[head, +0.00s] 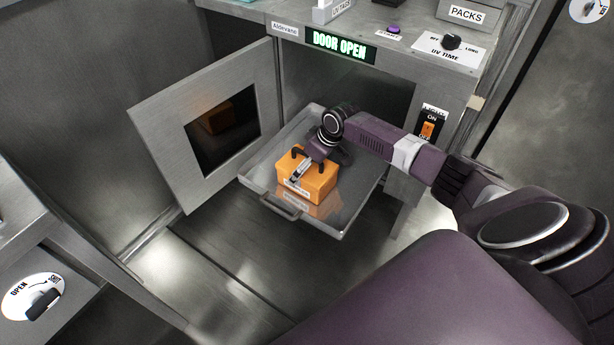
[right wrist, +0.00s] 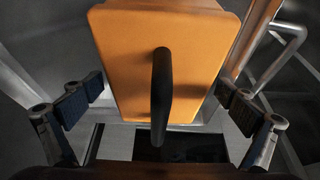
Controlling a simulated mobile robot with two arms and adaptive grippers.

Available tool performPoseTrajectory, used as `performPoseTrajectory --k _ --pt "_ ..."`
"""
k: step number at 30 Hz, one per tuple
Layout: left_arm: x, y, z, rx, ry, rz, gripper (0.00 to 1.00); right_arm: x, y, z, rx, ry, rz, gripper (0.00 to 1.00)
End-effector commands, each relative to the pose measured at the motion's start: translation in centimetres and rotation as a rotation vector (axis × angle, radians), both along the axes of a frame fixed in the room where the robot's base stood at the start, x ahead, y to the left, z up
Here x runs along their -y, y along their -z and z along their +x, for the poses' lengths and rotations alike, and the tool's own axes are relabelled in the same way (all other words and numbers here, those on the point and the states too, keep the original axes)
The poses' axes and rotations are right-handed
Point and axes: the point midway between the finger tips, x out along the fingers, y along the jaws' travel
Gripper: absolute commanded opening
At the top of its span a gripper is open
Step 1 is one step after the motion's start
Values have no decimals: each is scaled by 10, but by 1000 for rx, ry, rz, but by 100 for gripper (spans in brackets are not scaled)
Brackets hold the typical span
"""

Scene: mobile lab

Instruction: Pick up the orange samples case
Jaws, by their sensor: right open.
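The orange samples case (head: 310,184) sits on the metal tray (head: 345,222), which is pulled out of the chamber. My right gripper (head: 299,168) is over the top of the case, close to the handle. In the right wrist view the orange case (right wrist: 200,50) fills the upper middle, with the black handle (right wrist: 162,95) standing out between the fingers. My right gripper (right wrist: 160,106) is open, one finger on each side of the handle and apart from it. My left gripper is not in view.
The chamber door (head: 160,135) is swung open to the left of the tray. A lit sign (head: 340,46) above the chamber reads DOOR OPEN. The floor in front of the tray is clear.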

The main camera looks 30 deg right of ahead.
Motion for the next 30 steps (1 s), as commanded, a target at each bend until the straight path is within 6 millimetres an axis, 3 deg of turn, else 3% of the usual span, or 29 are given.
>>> performPoseTrajectory --k 6,23,30 --pt "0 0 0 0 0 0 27 0 0 0 0 0 -1 100" --pt "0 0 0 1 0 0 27 0 0 0 -1 1 0 38" --pt "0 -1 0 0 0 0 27 0 -2 1 3 1 1 38"
